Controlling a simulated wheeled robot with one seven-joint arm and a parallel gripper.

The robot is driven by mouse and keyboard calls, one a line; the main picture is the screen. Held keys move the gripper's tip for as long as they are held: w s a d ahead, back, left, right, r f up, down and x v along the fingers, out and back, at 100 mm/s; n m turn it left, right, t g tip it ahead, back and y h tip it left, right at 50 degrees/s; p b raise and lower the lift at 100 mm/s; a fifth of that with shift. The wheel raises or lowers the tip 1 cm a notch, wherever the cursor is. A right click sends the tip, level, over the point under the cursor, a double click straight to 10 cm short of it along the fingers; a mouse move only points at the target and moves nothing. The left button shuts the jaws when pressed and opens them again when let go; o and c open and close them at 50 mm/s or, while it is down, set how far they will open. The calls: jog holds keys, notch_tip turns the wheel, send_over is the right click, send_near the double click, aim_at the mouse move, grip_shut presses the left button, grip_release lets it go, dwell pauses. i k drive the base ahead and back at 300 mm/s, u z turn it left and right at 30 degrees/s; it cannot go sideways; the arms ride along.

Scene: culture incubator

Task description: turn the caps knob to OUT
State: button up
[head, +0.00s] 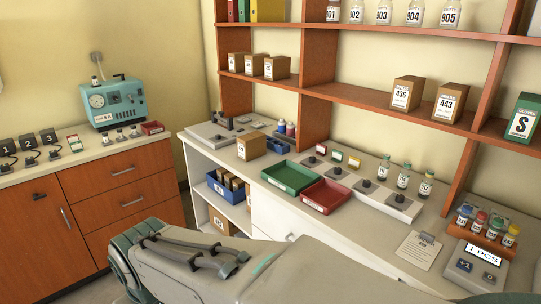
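No knob in the head view carries a label I can read as caps or OUT, so I cannot tell which is the caps knob. Several dark knobs or handles stand on grey plates on the right counter, such as one dark knob (366,183) near the red tray. The teal machine (116,101) on the left counter has a round dial and small front controls too small to read. Three black numbered units, one of them unit 2 (29,142), stand left of it. My gripper is not in view; my beige arm or body fills the bottom foreground.
A green tray (289,177) and a red tray (325,195) lie on the right counter, with small bottles (404,175) behind. A display device reading 1 PCS (478,266) and coloured-cap jars (480,222) are at far right. Shelves with boxes hang above. Floor shows between the cabinets.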

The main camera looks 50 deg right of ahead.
aim_at(337, 170)
jog(key=z, duration=0.6)
jog(key=i, duration=0.95)
jog(key=z, duration=1.55)
jog(key=i, duration=0.5)
jog(key=z, duration=0.35)
